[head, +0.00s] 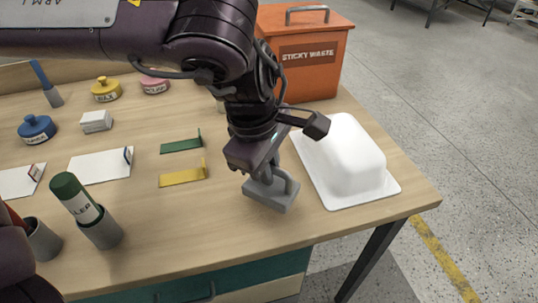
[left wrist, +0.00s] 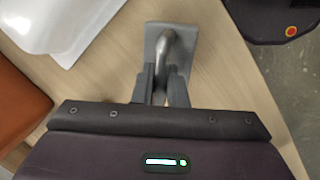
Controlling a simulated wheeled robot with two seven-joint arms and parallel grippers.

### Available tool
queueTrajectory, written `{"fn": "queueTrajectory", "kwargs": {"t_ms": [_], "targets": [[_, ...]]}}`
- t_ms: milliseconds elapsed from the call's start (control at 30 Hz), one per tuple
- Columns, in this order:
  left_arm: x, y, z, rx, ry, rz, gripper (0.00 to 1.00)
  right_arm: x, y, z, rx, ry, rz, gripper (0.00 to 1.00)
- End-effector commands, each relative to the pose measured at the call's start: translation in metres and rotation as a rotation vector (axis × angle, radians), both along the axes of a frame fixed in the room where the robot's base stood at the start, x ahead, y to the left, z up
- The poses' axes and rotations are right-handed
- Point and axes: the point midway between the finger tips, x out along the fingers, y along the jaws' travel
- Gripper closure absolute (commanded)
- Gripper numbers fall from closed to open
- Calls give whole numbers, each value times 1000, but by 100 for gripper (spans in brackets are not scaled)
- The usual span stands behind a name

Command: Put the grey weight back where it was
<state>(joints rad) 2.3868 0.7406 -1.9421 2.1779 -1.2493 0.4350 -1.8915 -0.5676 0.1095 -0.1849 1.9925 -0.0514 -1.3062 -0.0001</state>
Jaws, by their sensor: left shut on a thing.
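The grey weight (head: 270,197) is a rectangular block with a looped handle, near the table's front edge, left of the white shell. My left gripper (head: 267,172) comes down from above and is shut on the handle. The weight looks upright, at or just above the wood; I cannot tell whether it touches. In the left wrist view the fingers (left wrist: 161,84) close around the handle, and the block of the weight (left wrist: 158,32) shows beyond them. My right gripper is not in view.
The white bathtub shell (head: 342,155) lies just right of the weight. An orange sticky waste bin (head: 322,75) stands behind. Green (head: 181,145) and yellow (head: 183,179) angled pieces lie to the left. A green-capped tube (head: 77,194) stands in a grey holder. The wood before the yellow piece is clear.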

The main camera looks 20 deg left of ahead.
Motion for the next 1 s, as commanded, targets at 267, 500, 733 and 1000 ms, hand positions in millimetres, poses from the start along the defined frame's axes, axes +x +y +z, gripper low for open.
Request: {"fn": "queueTrajectory", "kwargs": {"t_ms": [267, 500, 733, 1000], "targets": [[0, -1, -27, -2, -3, 0, 100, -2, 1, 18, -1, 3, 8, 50], [1, -1, -27, -3, -3, 0, 100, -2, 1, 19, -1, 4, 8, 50], [0, 0, -30, 0, 1, 0, 77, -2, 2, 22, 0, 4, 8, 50], [0, 0, -30, 0, 1, 0, 66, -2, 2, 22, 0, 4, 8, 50]]}}
